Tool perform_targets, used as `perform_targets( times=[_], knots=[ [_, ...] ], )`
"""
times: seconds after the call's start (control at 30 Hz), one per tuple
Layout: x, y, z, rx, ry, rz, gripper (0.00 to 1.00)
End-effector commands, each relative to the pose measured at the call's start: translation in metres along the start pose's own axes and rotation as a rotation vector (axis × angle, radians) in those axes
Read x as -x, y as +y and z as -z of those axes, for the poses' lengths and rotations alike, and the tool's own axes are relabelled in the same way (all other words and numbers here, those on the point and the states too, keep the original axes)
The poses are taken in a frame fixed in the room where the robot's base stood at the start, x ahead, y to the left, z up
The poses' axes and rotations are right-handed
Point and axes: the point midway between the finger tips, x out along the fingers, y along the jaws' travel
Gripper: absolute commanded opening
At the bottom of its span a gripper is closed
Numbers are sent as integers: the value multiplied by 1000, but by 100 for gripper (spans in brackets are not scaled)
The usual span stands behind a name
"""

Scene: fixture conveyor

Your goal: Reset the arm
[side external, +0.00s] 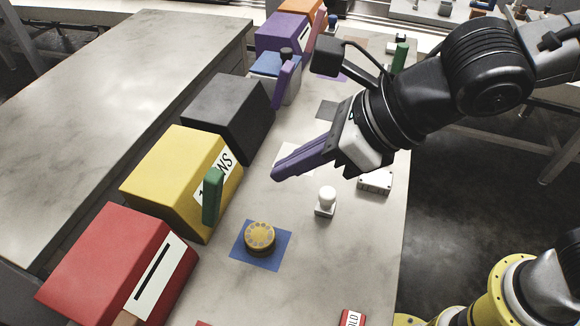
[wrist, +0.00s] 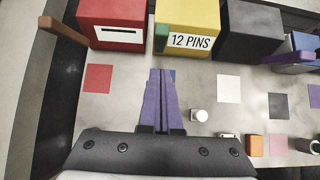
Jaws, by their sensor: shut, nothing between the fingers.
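My gripper (side external: 277,176) has purple fingers, pressed together and empty. It hangs above the table (side external: 367,255) in the side external view, up and right of a round yellow piece on a blue square. In the wrist view my gripper (wrist: 161,72) points toward the row of boxes. The yellow piece (side external: 259,236) lies on the blue square (side external: 277,255). In the wrist view the fingers hide most of the blue square (wrist: 173,76), and the yellow piece does not show.
Red (side external: 105,250), yellow (side external: 160,175) and black boxes (side external: 235,105) line the table's left side, with blue and purple boxes farther back. A green upright piece (side external: 212,196) stands by the yellow box. A white knob (side external: 326,200) stands below my gripper.

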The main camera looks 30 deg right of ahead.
Motion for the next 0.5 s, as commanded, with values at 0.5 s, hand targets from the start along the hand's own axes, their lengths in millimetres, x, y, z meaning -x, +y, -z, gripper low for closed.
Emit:
perform_targets(
  times=[0.5],
  knots=[
    [84, -144, 8, -339, -122, 224, 0]
  ],
)
